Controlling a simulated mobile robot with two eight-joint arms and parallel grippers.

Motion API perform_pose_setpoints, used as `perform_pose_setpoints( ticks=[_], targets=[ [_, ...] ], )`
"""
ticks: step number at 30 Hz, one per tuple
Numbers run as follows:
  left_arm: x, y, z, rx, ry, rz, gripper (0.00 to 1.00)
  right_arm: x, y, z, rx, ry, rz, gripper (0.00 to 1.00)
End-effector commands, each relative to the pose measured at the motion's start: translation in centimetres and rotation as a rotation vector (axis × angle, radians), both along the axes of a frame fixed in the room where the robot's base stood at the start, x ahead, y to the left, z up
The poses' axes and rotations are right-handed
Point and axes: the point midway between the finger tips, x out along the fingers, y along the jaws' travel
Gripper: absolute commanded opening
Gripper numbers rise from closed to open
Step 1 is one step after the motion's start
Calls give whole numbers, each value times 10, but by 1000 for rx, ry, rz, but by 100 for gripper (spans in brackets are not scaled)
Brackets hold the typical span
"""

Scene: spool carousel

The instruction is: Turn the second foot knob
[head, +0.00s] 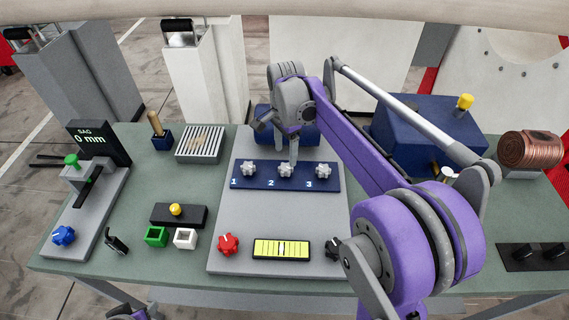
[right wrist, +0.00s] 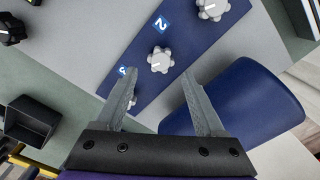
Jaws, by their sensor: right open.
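A dark blue strip (head: 257,184) carries three grey star-shaped foot knobs in a row, labelled 1, 2 and 3. The second foot knob (head: 285,170) is the middle one; the first (head: 248,168) is to its left and the third (head: 323,170) to its right. My right gripper (head: 293,158) is just above and behind the second knob. In the right wrist view, the gripper (right wrist: 160,73) is open and empty, and the second knob (right wrist: 160,60) shows between and beyond its fingertips. The third knob (right wrist: 123,91) is partly hidden by one finger. My left gripper is not clearly seen.
A dark blue cylinder (right wrist: 240,105) lies close behind the strip, beside one finger. A red knob (head: 228,244) and a yellow level (head: 281,249) sit in front. A blue box (head: 415,130) stands at the back right, partly behind my right arm.

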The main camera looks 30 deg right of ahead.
Motion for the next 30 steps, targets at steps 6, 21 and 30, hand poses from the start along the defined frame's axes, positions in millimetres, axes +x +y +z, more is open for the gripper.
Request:
perform_pose_setpoints(
  ticks=[6,21,30],
  targets=[
    [-1,0,-3,0,2,0,50,0,0,-41,0,-1,1,72],
    [-2,0,-4,0,3,0,50,0,0,-63,0,-1,2,72],
    [-2,0,-4,0,3,0,50,0,0,-63,0,-1,2,25]
  ],
)
